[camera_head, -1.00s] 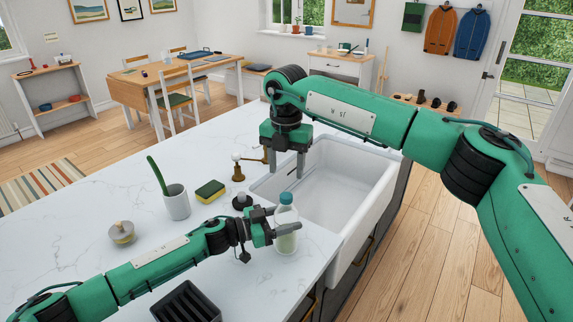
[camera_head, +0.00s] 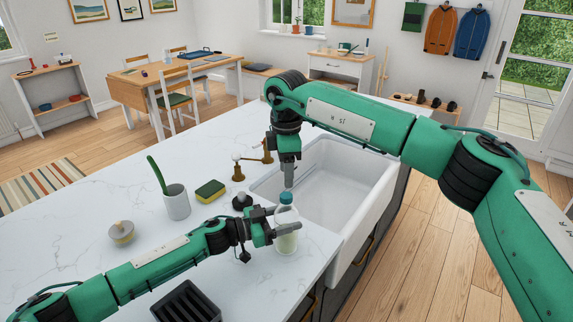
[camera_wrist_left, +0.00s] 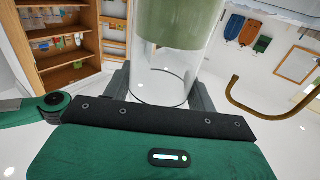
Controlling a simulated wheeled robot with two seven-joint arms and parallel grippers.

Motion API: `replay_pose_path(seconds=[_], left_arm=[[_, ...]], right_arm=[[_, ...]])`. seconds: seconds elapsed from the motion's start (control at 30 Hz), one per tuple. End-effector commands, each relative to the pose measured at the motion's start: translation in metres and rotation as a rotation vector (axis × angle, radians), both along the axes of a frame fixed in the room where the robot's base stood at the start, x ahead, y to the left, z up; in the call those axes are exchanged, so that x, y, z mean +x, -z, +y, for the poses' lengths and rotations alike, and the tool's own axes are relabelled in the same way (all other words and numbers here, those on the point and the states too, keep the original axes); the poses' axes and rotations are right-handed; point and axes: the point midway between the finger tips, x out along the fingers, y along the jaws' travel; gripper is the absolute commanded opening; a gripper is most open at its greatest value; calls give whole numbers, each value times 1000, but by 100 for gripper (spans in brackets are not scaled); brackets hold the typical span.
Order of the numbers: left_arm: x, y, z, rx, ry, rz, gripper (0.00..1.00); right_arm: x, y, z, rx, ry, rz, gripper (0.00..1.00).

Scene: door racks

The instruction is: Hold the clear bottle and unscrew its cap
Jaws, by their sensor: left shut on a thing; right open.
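The clear bottle (camera_head: 286,241) stands upright on the white counter beside the sink, with pale contents in its lower part and a teal cap (camera_head: 286,198) on top. My left gripper (camera_head: 287,229) is shut on the bottle's body. In the left wrist view the bottle (camera_wrist_left: 165,65) fills the space between the two fingers. My right gripper (camera_head: 288,180) points down just above the cap. It is open; its fingers line up edge-on in the head view, so the gap between them is hidden. I cannot tell whether they touch the cap.
The white sink (camera_head: 345,190) lies right behind the bottle, with a brass tap (camera_head: 239,172) at its left. A sponge (camera_head: 210,191), a cup with a green brush (camera_head: 176,202), a round-handled brush (camera_head: 121,233) and a black rack (camera_head: 187,302) stand on the counter.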

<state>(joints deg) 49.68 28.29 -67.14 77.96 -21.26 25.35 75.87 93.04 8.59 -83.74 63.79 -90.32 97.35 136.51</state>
Motion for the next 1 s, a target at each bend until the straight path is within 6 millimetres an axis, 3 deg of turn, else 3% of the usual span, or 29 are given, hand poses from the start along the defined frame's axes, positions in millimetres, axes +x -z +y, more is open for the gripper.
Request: replay_pose_path(seconds=[0.4, 0.8, 1.0], left_arm=[[0, -1, 0, -1, 0, 0, 0], [0, 0, 0, -1, 0, 0, 0], [0, 0, 0, -1, 0, 0, 0]], right_arm=[[0, 60, 0, 0, -1, 1, 51], [0, 68, -1, 0, -2, 0, 51], [0, 68, -1, 0, -2, 0, 14]])
